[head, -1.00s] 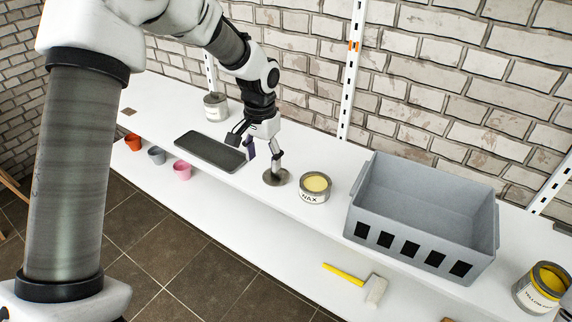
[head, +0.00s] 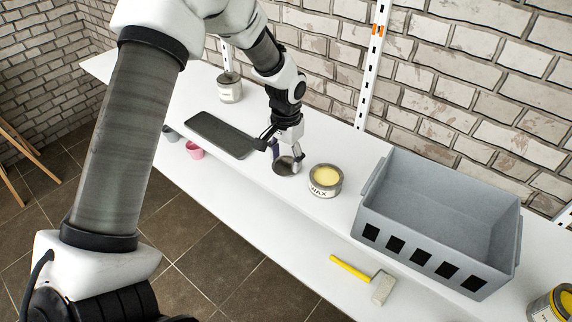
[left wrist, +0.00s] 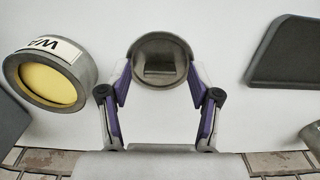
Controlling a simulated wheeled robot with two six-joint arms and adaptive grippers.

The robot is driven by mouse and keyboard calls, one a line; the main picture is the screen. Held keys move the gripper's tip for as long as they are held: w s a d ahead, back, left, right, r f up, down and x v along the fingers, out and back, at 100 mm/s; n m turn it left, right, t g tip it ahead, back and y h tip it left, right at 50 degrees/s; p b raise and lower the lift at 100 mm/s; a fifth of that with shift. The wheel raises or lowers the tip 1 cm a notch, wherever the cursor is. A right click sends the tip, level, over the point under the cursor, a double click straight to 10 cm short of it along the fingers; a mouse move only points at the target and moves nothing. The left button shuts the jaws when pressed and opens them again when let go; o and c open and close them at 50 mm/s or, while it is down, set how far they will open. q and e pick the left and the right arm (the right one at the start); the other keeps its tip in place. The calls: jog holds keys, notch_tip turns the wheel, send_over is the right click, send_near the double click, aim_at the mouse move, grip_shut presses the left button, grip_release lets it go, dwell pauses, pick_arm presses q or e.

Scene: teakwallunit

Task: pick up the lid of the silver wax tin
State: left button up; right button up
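The lid (head: 283,168) is a dark grey metal disc on the white shelf (head: 240,178), just left of the open silver wax tin (head: 325,181) with yellow wax. My left gripper (head: 286,154) is right at the lid, pointing down. In the left wrist view the lid (left wrist: 160,62) lies between the tips of my left gripper (left wrist: 160,75), one finger at each side edge. Whether the fingers press on it I cannot tell. The wax tin (left wrist: 48,75) is at the left there. My right gripper is not in view.
A grey crate (head: 440,190) stands right of the wax tin. A dark flat tray (head: 221,134) lies left of my gripper, with another tin (head: 229,88) behind. A yellow-handled hammer (head: 365,275) and a pink cup (head: 194,150) are toward the front.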

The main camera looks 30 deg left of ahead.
pick_arm(q)
jog(key=c, duration=0.7)
jog(key=shift+o, duration=0.2)
